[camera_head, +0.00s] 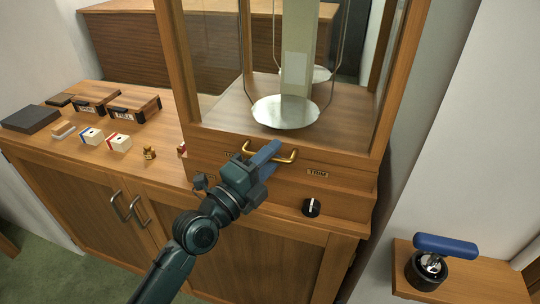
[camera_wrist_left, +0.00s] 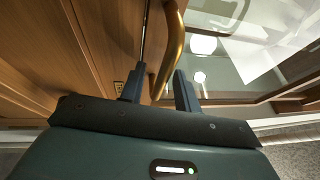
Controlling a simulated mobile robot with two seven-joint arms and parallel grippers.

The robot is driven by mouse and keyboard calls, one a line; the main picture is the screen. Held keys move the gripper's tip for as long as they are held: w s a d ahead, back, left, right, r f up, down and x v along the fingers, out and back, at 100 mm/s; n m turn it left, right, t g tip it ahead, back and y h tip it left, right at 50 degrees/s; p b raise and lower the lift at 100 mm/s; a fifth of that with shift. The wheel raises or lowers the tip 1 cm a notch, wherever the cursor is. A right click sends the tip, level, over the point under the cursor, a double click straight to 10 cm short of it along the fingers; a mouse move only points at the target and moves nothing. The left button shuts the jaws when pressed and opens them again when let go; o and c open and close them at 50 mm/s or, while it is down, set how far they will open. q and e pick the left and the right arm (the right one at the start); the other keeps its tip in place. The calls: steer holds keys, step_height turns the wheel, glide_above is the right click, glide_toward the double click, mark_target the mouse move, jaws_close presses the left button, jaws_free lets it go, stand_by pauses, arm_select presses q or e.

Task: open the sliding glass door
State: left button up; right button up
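The glass case has a wooden frame, and its front sliding glass door (camera_head: 230,75) appears down, with its lower rail just above the drawer-like base. A curved brass handle (camera_head: 288,155) is fixed on that lower rail; it also shows in the left wrist view (camera_wrist_left: 172,48). Whether a finger touches the bar, I cannot tell. My right gripper is not in view.
Inside the case hang round metal pans (camera_head: 285,112) by a pale column. A black knob (camera_head: 311,207) is below right of the handle. Small boxes (camera_head: 134,104) and blocks (camera_head: 118,142) lie on the counter at left. A blue-handled tool (camera_head: 445,246) stands on a shelf at right.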

arm_select(q)
steer(key=shift+c, duration=0.5)
jaws_close()
